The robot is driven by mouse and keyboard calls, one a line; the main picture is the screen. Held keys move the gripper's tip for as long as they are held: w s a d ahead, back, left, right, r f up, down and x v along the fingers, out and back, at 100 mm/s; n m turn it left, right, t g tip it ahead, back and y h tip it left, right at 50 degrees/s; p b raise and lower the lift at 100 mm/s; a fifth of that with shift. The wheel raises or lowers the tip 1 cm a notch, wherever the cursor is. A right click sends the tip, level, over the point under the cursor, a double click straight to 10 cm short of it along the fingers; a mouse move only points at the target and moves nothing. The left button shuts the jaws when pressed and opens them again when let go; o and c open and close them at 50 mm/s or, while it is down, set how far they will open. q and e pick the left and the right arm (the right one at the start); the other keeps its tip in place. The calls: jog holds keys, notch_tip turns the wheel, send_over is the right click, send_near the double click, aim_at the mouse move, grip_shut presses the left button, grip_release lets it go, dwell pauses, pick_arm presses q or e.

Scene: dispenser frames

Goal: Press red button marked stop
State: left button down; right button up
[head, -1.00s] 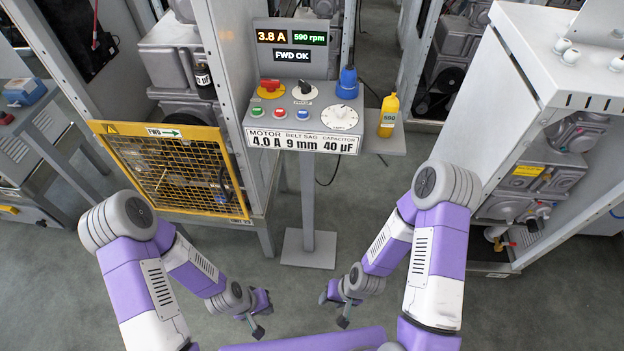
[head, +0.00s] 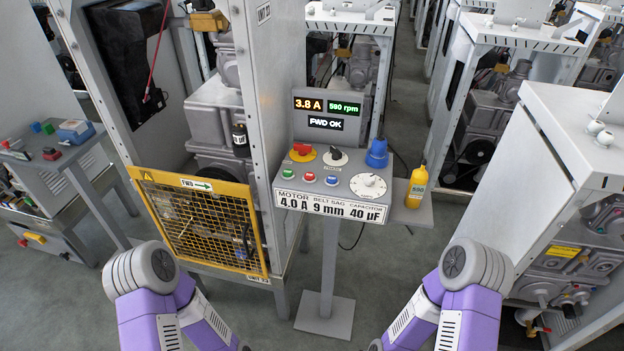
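A grey control panel (head: 345,202) stands on a post in the middle of the head view. A small red button (head: 310,177) sits in its lower row, between a green button (head: 288,174) and a blue button (head: 332,181). A larger red knob on a yellow disc (head: 302,151) is above that row. The small markings by these controls are too small to read. Both my arms show at the bottom, below the panel and well apart from it. Both grippers are below the picture edge.
A black selector (head: 336,156), a white dial (head: 368,186) and a blue object (head: 377,153) share the panel. A yellow bottle (head: 416,187) stands on the side shelf. A yellow mesh guard (head: 205,226) is on the left, a white cabinet (head: 565,150) on the right.

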dwell(0.4)
grip_shut()
dwell(1.6)
